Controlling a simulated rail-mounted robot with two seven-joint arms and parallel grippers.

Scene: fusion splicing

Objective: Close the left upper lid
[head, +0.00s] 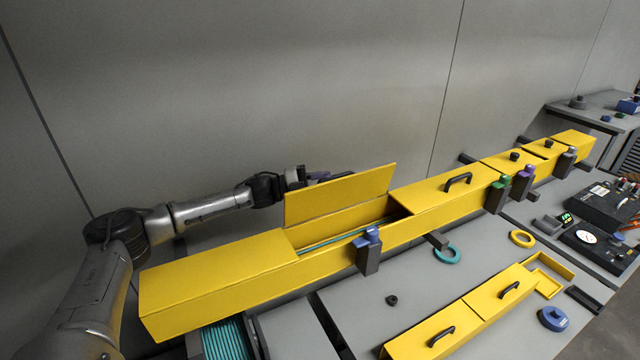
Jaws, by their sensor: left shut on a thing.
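The left upper lid (340,195) is a flat yellow panel, standing raised and tilted at the back edge of the long yellow duct (220,278). The opening below it shows teal cables (335,239) inside. My left gripper (322,177) is behind the raised lid at its upper left part. It is shut on the lid, on its far side; the lid hides the fingertips and the exact grip. My right gripper is not in view.
A grey clamp with a blue top (368,250) stands at the duct's front below the opening. A closed lid with a black handle (458,181) lies to the right. A teal ring (447,254) and another yellow box (462,318) are on the table in front. A grey wall stands behind.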

